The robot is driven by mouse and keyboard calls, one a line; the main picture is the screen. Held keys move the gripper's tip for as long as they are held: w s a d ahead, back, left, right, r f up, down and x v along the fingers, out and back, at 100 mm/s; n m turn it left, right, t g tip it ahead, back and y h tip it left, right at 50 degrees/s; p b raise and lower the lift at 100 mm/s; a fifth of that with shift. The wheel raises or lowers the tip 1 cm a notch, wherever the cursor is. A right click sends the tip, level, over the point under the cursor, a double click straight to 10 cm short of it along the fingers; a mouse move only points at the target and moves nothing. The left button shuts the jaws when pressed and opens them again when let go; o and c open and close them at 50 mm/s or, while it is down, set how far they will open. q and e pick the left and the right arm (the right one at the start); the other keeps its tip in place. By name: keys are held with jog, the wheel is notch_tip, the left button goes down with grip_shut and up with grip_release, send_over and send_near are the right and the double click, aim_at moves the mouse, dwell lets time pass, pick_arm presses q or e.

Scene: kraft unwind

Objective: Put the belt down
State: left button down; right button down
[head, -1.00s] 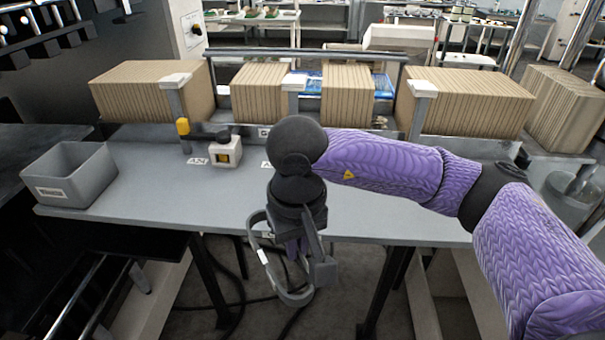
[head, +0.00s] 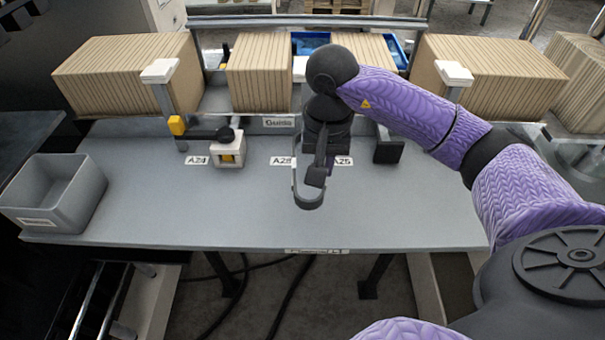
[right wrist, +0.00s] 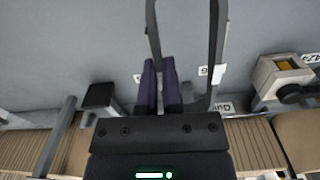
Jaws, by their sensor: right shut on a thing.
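The belt (head: 309,204) is a thin grey loop hanging from my right gripper (head: 318,172), over the middle of the grey table (head: 230,215). In the right wrist view the dark fingers of the right gripper (right wrist: 160,88) are closed on one strand of the belt (right wrist: 216,50), and the loop stretches away past the fingertips. A small white tag shows on its other strand. I cannot tell whether the bottom of the loop touches the table. The gripper hides the top of the loop in the head view. My left gripper is not in view.
A grey bin (head: 62,190) stands at the table's left end. A white block with a black knob (head: 229,150) and a black block (head: 388,150) stand near the guide. Ribbed kraft stacks (head: 258,75) line the back. The table's front and right are clear.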

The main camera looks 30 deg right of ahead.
aim_at(323, 205)
jog(key=f, duration=0.7)
jog(key=shift+s+f, duration=0.3)
jog(key=shift+s, duration=0.05)
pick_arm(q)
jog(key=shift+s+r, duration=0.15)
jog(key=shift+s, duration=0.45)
pick_arm(e)
jog(key=shift+s, duration=0.1)
jog(key=shift+f, duration=0.1)
jog(key=c, duration=1.2)
grip_release()
jog(key=shift+f, duration=0.1)
jog(key=shift+c, duration=0.2)
jog(key=o, duration=0.5)
jog(key=shift+c, duration=0.2)
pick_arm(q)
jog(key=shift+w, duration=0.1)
